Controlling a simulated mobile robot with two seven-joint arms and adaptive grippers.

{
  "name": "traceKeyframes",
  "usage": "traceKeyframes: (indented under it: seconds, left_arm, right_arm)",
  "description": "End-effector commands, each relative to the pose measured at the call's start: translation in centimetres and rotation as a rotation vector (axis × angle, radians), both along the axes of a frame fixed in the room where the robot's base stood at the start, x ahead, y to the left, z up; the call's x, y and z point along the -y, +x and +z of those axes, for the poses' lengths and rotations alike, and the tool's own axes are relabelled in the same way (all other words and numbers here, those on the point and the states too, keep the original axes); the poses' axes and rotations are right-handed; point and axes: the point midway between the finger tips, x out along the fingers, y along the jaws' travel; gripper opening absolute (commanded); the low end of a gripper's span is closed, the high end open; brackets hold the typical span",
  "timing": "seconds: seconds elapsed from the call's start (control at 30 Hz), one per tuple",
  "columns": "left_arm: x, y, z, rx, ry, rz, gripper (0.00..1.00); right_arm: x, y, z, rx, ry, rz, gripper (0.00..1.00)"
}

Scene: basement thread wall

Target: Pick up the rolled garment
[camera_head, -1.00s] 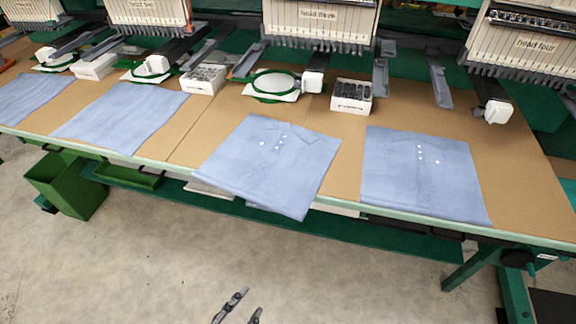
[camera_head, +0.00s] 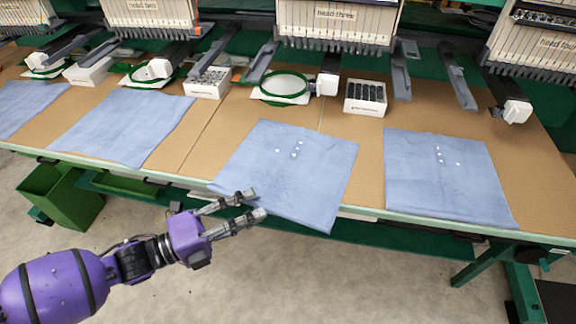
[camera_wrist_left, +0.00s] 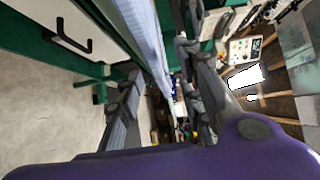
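No clearly rolled garment shows; the blue garments lie mostly flat. The middle one (camera_head: 300,165), with small white dots, lies askew and hangs over the table's front edge. My left gripper (camera_head: 256,203) is at its lower left corner, its two fingers apart. In the left wrist view the fingers (camera_wrist_left: 160,100) are also spread, with pale blue cloth (camera_wrist_left: 145,35) showing in the space between them. I cannot tell whether they touch it. My right gripper is not in view.
Another blue garment (camera_head: 445,180) lies to the right and more lie to the left on the brown table (camera_head: 368,150). White boxes (camera_head: 366,97) and embroidery heads (camera_head: 338,22) stand behind. A green bin (camera_head: 62,195) is below the table at left.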

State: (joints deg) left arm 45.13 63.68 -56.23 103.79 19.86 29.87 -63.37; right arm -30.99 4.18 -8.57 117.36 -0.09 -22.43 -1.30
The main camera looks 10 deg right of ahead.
Motion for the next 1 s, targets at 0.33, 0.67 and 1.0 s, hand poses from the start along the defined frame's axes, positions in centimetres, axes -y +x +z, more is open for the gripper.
traceKeyframes:
  seconds: [0.33, 0.67, 1.0]
  left_arm:
    - [4.1, 1.6, -0.3, -0.002, -0.001, 0.0, 0.34]
    - [4.2, 1.6, -0.4, -0.002, 0.0, 0.001, 0.23]
    - [4.2, 1.6, -0.3, -0.001, -0.001, 0.0, 0.0]
  right_arm:
    - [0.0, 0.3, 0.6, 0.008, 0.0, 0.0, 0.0]
    - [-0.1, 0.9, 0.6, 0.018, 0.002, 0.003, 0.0]
    - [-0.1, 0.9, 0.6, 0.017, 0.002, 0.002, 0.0]
